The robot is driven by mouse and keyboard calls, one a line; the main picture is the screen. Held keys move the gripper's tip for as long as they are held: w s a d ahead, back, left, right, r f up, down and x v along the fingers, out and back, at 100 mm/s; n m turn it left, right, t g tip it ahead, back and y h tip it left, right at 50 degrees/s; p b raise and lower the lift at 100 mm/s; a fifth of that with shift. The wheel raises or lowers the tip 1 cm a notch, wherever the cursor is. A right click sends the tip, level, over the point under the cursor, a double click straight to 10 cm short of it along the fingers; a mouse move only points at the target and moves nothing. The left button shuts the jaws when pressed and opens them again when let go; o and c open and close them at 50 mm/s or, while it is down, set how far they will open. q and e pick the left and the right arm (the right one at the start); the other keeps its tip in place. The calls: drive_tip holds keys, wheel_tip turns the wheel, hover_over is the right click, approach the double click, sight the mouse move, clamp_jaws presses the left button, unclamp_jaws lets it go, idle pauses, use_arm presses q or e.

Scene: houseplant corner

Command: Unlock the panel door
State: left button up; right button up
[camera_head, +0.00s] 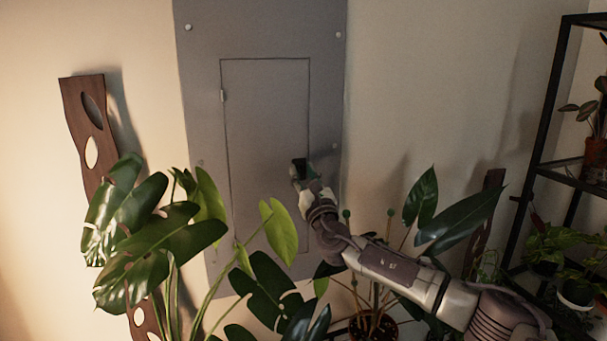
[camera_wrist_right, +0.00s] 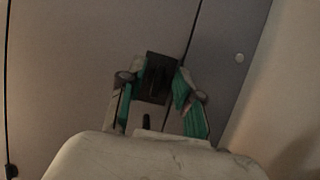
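The grey panel door (camera_head: 266,130) is set in a larger grey panel on the wall and looks closed, with a hinge on its left edge. It also shows in the wrist view (camera_wrist_right: 85,60). A black latch (camera_wrist_right: 157,78) sits by the door's right edge; its exact setting is too dark to tell. My right gripper (camera_head: 300,173) is at the latch. In the wrist view its green-padded fingers (camera_wrist_right: 158,88) stand apart, one on each side of the latch; whether they touch it I cannot tell. My left gripper is not in view.
A large-leaved plant (camera_head: 160,235) stands in front of the panel's lower left. Another plant (camera_head: 440,215) rises behind my right arm. A black shelf (camera_head: 545,120) with potted plants is at the right. A wavy wooden piece (camera_head: 88,125) is on the left wall.

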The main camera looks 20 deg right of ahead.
clamp_jaws()
drive_tip(key=shift+f+m, duration=0.1)
drive_tip(key=shift+m, duration=0.3)
drive_tip(key=m+h+b, duration=0.1)
drive_tip(key=m+h, duration=0.1)
drive_tip(key=m, duration=0.2)
drive_tip(key=shift+a+f+h+b, duration=0.1)
drive_tip(key=shift+h+b, duration=0.25)
drive_tip(key=shift+h, duration=0.05)
drive_tip(key=m+h, duration=0.1)
drive_tip(key=m, duration=0.2)
drive_tip(key=m+g+h+b, duration=0.1)
drive_tip(key=m, duration=0.2)
drive_tip(key=shift+g+h, duration=0.3)
drive_tip(key=shift+h, duration=0.1)
drive_tip(key=m+g, duration=0.1)
drive_tip(key=m, duration=0.2)
drive_tip(key=m+h, duration=0.1)
drive_tip(key=m, duration=0.2)
drive_tip(key=shift+g, duration=0.4)
drive_tip(key=m+g, duration=0.1)
drive_tip(key=m, duration=0.1)
drive_tip(key=m+g+p, duration=0.1)
drive_tip(key=m, duration=0.2)
drive_tip(key=shift+m, duration=0.3)
drive_tip(key=shift+h+p, duration=0.3)
